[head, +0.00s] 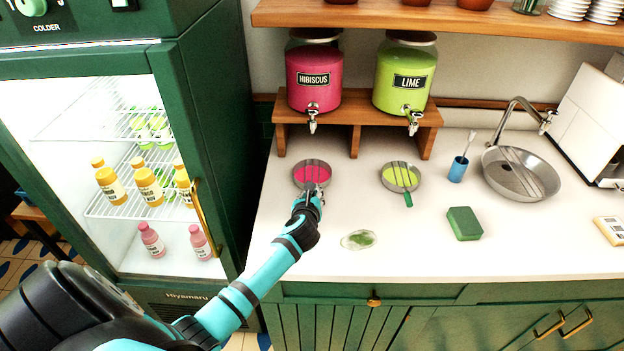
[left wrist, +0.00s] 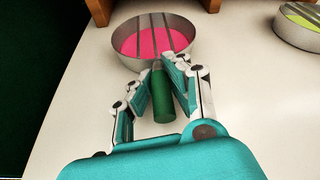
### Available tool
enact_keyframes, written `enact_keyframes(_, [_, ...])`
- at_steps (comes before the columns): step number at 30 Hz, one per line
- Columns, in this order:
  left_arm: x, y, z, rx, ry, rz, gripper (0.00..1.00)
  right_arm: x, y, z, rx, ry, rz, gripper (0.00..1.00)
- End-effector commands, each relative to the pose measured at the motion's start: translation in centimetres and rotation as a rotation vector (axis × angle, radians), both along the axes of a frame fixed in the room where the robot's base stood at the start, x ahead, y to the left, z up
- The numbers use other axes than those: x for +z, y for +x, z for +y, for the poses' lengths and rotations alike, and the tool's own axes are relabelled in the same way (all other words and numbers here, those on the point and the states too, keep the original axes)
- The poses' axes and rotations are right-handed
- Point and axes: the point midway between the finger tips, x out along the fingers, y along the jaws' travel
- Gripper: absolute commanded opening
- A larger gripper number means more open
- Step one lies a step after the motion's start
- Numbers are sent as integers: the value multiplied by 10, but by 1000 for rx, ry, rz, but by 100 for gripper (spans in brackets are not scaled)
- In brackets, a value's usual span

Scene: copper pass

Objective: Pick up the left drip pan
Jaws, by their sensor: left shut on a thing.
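The left drip pan (head: 311,172) is a round metal pan with pink liquid and dark bars across it. It sits on the white counter below the hibiscus dispenser. In the left wrist view the pan (left wrist: 152,42) has a green handle (left wrist: 162,95) pointing toward me. My left gripper (head: 312,192) is at the near side of the pan, and in the left wrist view its fingers (left wrist: 160,82) are closed on the handle. The pan appears level and at counter height; I cannot tell whether it is raised. My right gripper is not in view.
The other drip pan (head: 401,177), with lime liquid and a green handle, lies to the right. The hibiscus dispenser (head: 314,78) and lime dispenser (head: 404,80) stand on a wooden stand (head: 357,117) behind. A green sponge (head: 464,223) and a wet green spill (head: 359,240) lie nearer. A fridge stands left.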

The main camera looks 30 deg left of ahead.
Motion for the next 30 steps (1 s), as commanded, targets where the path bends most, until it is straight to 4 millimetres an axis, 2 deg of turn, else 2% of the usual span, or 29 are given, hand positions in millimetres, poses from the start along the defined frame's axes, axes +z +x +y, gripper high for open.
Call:
enact_keyframes(19, [3,0,0,0,1,-2,0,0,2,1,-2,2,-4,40])
enact_keyframes(30, [27,1,1,1,2,-2,0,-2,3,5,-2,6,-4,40])
